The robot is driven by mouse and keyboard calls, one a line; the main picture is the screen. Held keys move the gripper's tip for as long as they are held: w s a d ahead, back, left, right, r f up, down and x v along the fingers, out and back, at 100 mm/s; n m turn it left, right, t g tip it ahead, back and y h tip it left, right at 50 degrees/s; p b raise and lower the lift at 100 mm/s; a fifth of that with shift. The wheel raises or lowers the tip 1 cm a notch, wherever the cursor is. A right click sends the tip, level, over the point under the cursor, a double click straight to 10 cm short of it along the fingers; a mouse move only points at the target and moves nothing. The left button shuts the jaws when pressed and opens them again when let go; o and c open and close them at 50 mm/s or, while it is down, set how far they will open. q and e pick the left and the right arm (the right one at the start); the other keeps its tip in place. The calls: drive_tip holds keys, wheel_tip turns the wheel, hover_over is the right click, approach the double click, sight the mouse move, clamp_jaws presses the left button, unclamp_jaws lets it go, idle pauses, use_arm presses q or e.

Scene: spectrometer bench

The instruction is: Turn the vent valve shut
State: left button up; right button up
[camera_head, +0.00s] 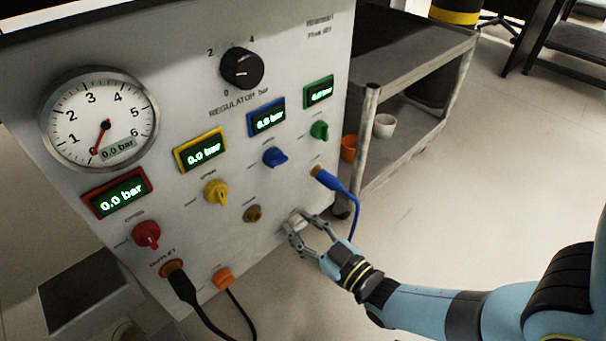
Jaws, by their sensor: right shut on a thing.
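A pale knob (297,217), which I take to be the vent valve, sits low on the right of the grey panel (190,60). My right gripper (298,231) reaches it from the lower right and is shut on it. The fingers cover part of the knob, and I cannot read its label or tell its angle. My left gripper is not in view.
The panel has a round gauge (100,118) near zero, a black regulator knob (242,68) and coloured displays reading about 0.0 bar. A blue plug (328,179) with its cable hangs close to my right gripper. A shelf cart (425,65) stands right of the panel.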

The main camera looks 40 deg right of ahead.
drive_tip(key=o, duration=1.1)
drive_tip(key=shift+o, duration=0.2)
wheel_tip(320, 180, up, 10)
